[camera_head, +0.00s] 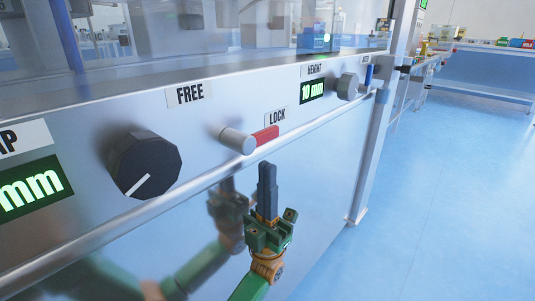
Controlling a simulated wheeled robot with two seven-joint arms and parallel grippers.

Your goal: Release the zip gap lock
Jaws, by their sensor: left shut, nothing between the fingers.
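The zip gap lock is a small lever with a light grey cylindrical handle (237,140) and a red part (265,136) on the machine's front panel. It sits between the FREE label (190,94) and the LOCK label (277,118), just below and left of LOCK. My left gripper (267,168) is shut and empty, pointing up. In the picture it is just below the red part, with a gap between them. Its reflection shows in the shiny panel. My right gripper is not in view.
A black knob (144,164) with a white mark and a green mm display (32,188) are at the left. A grey knob (348,86) and a 10 mm display (312,91) are at the right. A metal rail edge runs below the controls. Blue floor (430,190) is open at right.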

